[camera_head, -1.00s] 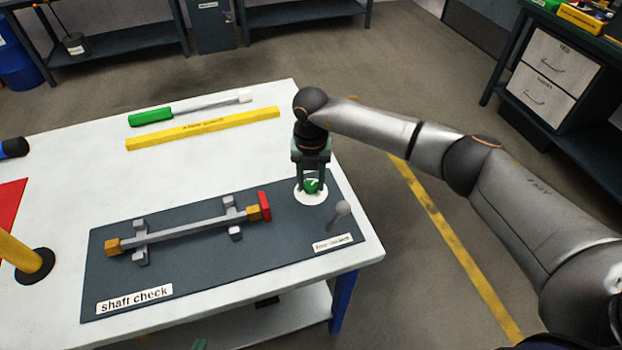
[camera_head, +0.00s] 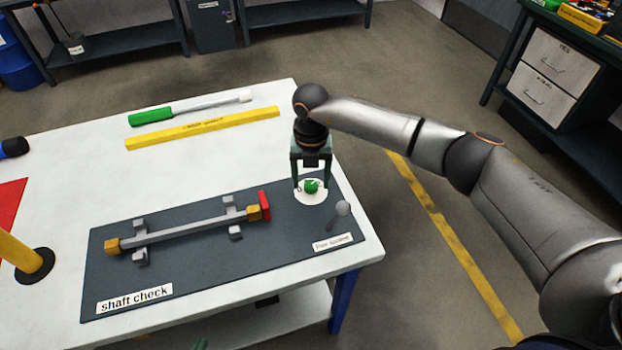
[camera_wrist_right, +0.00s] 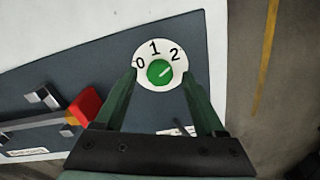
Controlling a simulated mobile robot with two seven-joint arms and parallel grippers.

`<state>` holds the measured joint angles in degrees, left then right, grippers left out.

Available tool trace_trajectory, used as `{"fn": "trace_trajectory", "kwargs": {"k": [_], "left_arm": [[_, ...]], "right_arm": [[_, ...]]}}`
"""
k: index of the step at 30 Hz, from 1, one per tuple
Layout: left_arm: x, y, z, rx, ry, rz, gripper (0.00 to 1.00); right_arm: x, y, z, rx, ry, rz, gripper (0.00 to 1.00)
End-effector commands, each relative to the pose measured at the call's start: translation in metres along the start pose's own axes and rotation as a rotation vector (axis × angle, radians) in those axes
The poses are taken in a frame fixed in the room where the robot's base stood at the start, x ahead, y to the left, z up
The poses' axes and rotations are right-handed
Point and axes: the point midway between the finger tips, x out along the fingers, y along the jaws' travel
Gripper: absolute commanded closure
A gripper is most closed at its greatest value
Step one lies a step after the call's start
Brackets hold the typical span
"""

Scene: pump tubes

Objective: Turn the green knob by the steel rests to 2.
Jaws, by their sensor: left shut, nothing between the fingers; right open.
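The green knob (camera_head: 311,186) sits on a round white dial (camera_head: 303,199) at the right end of the dark mat. In the right wrist view the knob (camera_wrist_right: 160,71) has a white pointer line slanting to the upper right, roughly toward the printed 2 (camera_wrist_right: 175,54). The 0 and 1 are to its left and top. My right gripper (camera_head: 310,184) is open above the dial, its fingers on either side of the knob and apart from it. The steel rests (camera_head: 139,228) hold a grey shaft left of the knob. My left gripper (camera_head: 200,344) barely shows at the bottom edge, shut.
A grey ball-topped lever (camera_head: 343,208) stands close right of the dial. A red block (camera_head: 264,205) is at the shaft's right end. A yellow bar (camera_head: 203,128) and green-handled tool (camera_head: 150,117) lie behind. A yellow post (camera_head: 18,250) stands left.

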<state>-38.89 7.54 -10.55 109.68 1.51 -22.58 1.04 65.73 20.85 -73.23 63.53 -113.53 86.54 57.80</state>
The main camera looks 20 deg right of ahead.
Motion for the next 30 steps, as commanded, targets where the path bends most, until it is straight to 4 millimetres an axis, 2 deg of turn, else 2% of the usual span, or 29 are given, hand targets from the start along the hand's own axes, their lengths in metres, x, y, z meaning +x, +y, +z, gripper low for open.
{"fn": "trace_trajectory", "kwargs": {"k": [9,15,21,30], "left_arm": [[0.003,0.0,0.003,0.0,0.0,0.0,1.0],[0.005,0.0,0.005,0.0,0.0,0.0,1.0],[0.005,0.0,0.006,0.0,0.0,0.0,1.0],[0.005,0.0,0.006,0.0,0.0,0.0,1.0]], "right_arm": [[-0.065,0.0,0.001,-0.001,-0.006,0.003,0.28],[-0.101,0.0,0.001,0.001,-0.003,0.002,0.28],[-0.117,0.0,0.0,0.001,-0.002,0.0,0.28],[-0.119,0.0,0.0,0.0,-0.001,0.001,0.28]]}}
